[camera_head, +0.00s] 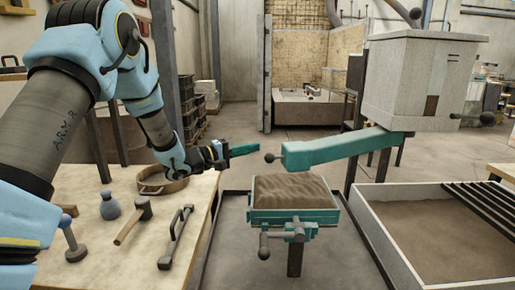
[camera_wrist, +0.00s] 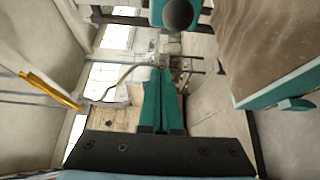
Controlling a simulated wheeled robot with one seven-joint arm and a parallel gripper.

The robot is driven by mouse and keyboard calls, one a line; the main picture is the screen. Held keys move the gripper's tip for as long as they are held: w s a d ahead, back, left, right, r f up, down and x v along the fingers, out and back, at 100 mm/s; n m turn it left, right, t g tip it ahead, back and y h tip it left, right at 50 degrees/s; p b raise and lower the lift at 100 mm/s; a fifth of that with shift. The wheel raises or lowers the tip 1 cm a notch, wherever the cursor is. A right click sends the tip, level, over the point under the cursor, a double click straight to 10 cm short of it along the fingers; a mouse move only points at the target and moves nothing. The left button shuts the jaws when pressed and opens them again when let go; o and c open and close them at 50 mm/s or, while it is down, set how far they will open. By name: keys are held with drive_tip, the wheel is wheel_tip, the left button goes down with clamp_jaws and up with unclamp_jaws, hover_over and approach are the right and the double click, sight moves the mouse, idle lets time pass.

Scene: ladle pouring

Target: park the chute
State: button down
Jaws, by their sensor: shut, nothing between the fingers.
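The chute (camera_head: 340,148) is a teal arm that reaches left from under the grey hopper (camera_head: 420,80). Its free end hangs above the back of the teal sand-filled box (camera_head: 292,216). A dark ball knob (camera_head: 269,157) sticks out from that end; a dark round knob also shows at the top of the wrist view (camera_wrist: 178,14). My gripper (camera_head: 257,148) is shut and empty, with its teal fingers pointing at the knob from the left, a small gap apart. In the wrist view the fingers (camera_wrist: 161,72) lie together.
A sand bin (camera_head: 375,222) with dark bars stands at right. Open floor lies behind.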

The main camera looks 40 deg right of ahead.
drive_tip(key=s+d+p, duration=0.4)
drive_tip(key=d, duration=0.2)
drive_tip(key=shift+s, duration=0.3)
drive_tip(key=shift+d, duration=0.1)
